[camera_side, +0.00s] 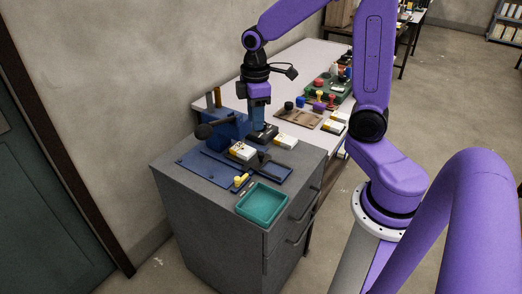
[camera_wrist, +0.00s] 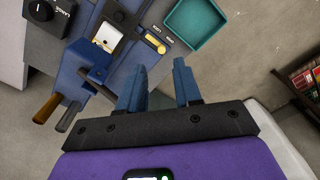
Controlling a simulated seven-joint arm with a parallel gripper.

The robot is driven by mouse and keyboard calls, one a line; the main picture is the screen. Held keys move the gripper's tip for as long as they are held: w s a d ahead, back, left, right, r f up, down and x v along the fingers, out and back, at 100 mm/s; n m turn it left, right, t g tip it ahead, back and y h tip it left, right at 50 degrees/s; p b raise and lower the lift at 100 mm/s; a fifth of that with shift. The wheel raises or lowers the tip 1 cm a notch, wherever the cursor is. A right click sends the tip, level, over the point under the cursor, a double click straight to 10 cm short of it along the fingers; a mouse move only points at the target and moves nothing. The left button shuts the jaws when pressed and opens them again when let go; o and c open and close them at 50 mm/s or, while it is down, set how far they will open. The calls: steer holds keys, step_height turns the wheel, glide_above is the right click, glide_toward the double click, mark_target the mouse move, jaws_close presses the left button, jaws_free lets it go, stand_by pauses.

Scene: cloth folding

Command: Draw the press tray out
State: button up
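A blue press (camera_side: 225,128) stands on the grey cabinet, with upright posts and a round black knob on an arm. Its flat blue plate (camera_side: 205,171) extends forward, with a white-and-yellow block (camera_side: 242,151), a dark piece and a small yellow lever (camera_side: 241,181) on it. In the wrist view the yellow lever (camera_wrist: 156,43) lies beside white lettering. I cannot tell which part is the press tray. My gripper (camera_side: 258,127) points down beside the press's right side, near a black box. In the wrist view my gripper (camera_wrist: 160,75) has its blue fingers apart with nothing visible between them.
An empty teal tray (camera_side: 262,203) sits at the cabinet's front corner. Another white-and-yellow block (camera_side: 285,141) lies right of my gripper. The pale table (camera_side: 290,72) behind holds a wooden board (camera_side: 298,118), stamps and a green tray. The cabinet top (camera_side: 180,150) is bare at the left.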

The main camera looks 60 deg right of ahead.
steer(key=m, duration=0.1)
glide_above(261, 153)
steer(key=a, duration=0.1)
steer(key=f, duration=0.1)
steer(key=d, duration=0.1)
step_height(261, 153, down, 18)
steer(key=shift+r, duration=0.1)
stand_by(0.3)
jaws_close()
